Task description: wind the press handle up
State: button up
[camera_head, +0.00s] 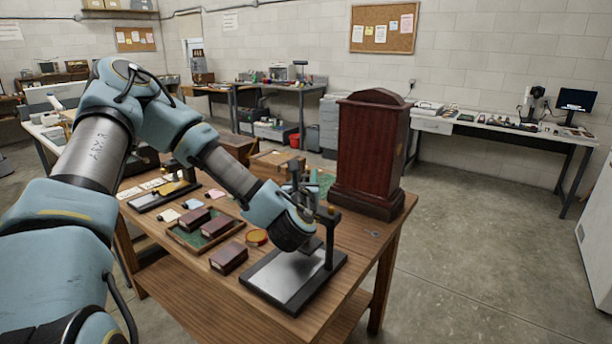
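The press stands at the front right of the wooden table. Its flat base with a grey metal plate (285,278) and its dark upright post (329,243) show. A vertical spindle with a knob (295,168) rises above the far side of my wrist. My gripper (299,236) is at the press, over the plate and left of the post. My wrist hides the fingers and most of the press's middle. I cannot tell whether they touch the handle or are open or shut.
A tall dark red wooden case (369,150) stands right behind the press. A green-lined tray (208,231) with small boxes, a dark red box (229,257) and a round yellow-topped tin (256,237) lie left of it. The floor to the right is clear.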

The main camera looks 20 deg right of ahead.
grip_shut()
jog(key=shift+f+n+y+b, duration=0.2)
jog(key=shift+n+y+b, duration=0.15)
jog(key=shift+b, duration=0.25)
